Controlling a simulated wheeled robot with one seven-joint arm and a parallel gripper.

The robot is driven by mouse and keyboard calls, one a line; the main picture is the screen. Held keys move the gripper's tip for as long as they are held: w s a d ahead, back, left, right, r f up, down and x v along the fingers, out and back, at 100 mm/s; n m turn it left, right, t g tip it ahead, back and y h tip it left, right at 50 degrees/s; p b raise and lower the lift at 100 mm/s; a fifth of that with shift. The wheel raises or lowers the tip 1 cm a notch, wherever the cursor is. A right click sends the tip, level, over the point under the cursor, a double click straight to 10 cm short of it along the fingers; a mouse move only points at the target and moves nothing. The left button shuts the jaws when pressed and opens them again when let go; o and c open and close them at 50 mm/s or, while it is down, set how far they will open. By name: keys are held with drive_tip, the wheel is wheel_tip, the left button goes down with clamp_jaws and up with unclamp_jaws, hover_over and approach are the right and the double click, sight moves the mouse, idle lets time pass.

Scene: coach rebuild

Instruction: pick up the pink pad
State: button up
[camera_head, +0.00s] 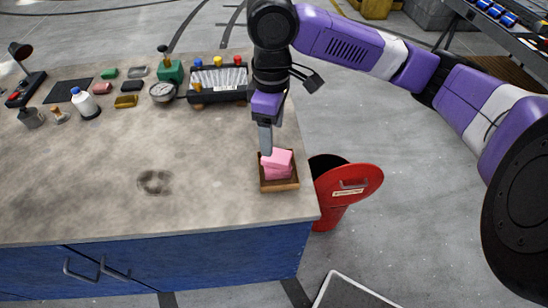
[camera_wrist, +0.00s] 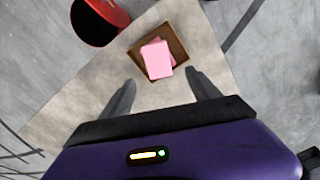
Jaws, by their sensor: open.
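Pink pads lie stacked in a small brown tray near the right edge of the workbench. The top pink pad (camera_head: 276,159) sits slightly turned on another pink one; it also shows in the wrist view (camera_wrist: 157,60). The brown tray (camera_head: 281,186) has low walls and shows around the pads in the wrist view (camera_wrist: 178,44). My gripper (camera_head: 266,149) is above the tray, pointing down. In the wrist view my gripper (camera_wrist: 160,92) has its two fingers spread, with nothing between them. The pads lie just beyond the fingertips there.
A red bin (camera_head: 345,190) with a tilted lid stands on the floor just right of the bench. A black tool rack (camera_head: 218,82), a gauge (camera_head: 162,91), a white bottle (camera_head: 85,102) and several small coloured blocks stand farther back. The bench's front middle is clear.

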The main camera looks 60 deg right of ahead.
sight(277, 155)
wheel_tip(277, 155, down, 2)
drive_tip(key=shift+s+f, duration=0.1)
drive_tip(key=shift+f, duration=0.15)
drive_tip(key=f, duration=0.2)
drive_tip(key=f+p, duration=0.1)
drive_tip(key=f, duration=0.1)
drive_tip(key=shift+s+d, duration=0.25)
drive_tip(key=shift+s, duration=0.15)
drive_tip(key=shift+f, duration=0.6)
drive_tip(key=c, duration=1.5)
drive_tip(key=shift+c, duration=0.2)
drive_tip(key=shift+r, duration=0.15)
wheel_tip(277, 155, up, 20)
